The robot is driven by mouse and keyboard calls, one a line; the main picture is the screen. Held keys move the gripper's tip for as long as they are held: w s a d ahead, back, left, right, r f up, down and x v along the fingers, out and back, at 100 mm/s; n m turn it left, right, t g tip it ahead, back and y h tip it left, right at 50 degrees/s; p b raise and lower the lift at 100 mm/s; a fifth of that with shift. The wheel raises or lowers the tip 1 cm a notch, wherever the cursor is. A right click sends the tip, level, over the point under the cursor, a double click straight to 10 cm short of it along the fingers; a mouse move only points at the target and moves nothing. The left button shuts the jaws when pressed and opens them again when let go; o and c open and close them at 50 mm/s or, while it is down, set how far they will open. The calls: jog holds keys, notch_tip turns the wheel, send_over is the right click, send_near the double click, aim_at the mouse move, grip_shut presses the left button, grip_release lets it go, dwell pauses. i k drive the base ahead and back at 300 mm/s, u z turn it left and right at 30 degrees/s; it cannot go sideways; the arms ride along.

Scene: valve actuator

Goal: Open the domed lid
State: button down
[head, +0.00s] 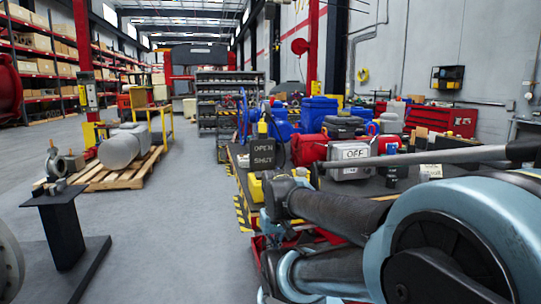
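No part stands out for certain as the domed lid. A grey box marked OFF (351,161) sits on the cluttered workbench right of centre, with a red rounded body (308,150) beside it on the left. A dark sign reading OPEN SHUT (263,154) stands at the bench's near left end. A long grey bar (420,158) with a dark end crosses in front of the OFF box, and I cannot tell what it belongs to. My arm fills the lower right and hides part of the bench. I cannot make out my gripper's fingers.
The workbench (241,196) has yellow-black striped edges and holds blue and red parts. A wooden pallet (118,176) carries a grey tank (122,148) at left. A dark pedestal (62,225) stands at the near left. The grey floor (185,210) between pedestal and bench is clear.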

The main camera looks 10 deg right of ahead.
aim_at(343, 121)
jog(key=z, duration=1.55)
jog(key=k, duration=1.35)
jog(key=u, duration=0.35)
jog(key=i, duration=1)
